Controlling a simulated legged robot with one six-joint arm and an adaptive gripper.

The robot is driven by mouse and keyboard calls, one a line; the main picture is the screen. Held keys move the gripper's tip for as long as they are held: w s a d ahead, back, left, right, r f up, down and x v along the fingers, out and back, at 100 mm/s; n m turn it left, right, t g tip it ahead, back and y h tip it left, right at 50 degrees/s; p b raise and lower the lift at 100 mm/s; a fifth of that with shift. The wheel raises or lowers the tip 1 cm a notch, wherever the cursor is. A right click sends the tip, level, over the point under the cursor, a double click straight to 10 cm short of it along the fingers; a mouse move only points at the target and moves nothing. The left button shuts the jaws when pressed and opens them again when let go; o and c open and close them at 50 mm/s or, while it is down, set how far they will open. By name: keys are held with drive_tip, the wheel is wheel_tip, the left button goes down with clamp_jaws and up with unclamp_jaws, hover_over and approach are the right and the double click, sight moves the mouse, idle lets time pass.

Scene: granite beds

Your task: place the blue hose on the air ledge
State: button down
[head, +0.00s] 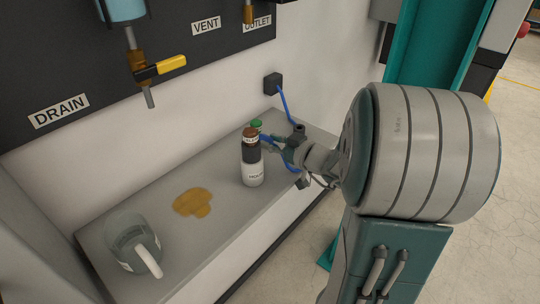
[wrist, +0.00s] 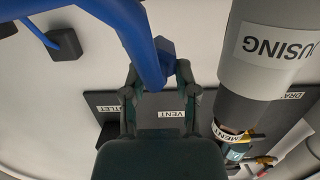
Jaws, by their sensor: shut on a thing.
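The blue hose (head: 284,104) comes out of a black wall box (head: 272,84) and runs down to my gripper (head: 284,145). A blue stretch also shows below my gripper. In the wrist view the blue hose (wrist: 137,35) looms large, and the fingers of my gripper (wrist: 160,82) are shut on its end, above the bench and beside a bottle. No ledge marked air can be read in either view; I cannot tell which surface it is. The grey bench top (head: 150,215) lies below.
A dark-topped bottle with a white lower part (head: 252,165) stands just left of my gripper, with a green cap (head: 257,125) behind it. A clear jug (head: 130,245) and a brown puddle (head: 192,202) are further left. A DRAIN valve (head: 140,65) hangs above.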

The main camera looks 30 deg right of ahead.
sight(269, 163)
drive_tip(key=f, duration=0.3)
drive_tip(key=a+f, duration=0.1)
drive_tip(key=shift+w+f, duration=0.25)
drive_tip(key=shift+f, duration=0.15)
drive_tip(key=shift+w+f, duration=0.1)
drive_tip(key=shift+w, duration=0.05)
drive_tip(key=shift+d, duration=0.2)
drive_tip(key=shift+c, duration=1.9)
unclamp_jaws()
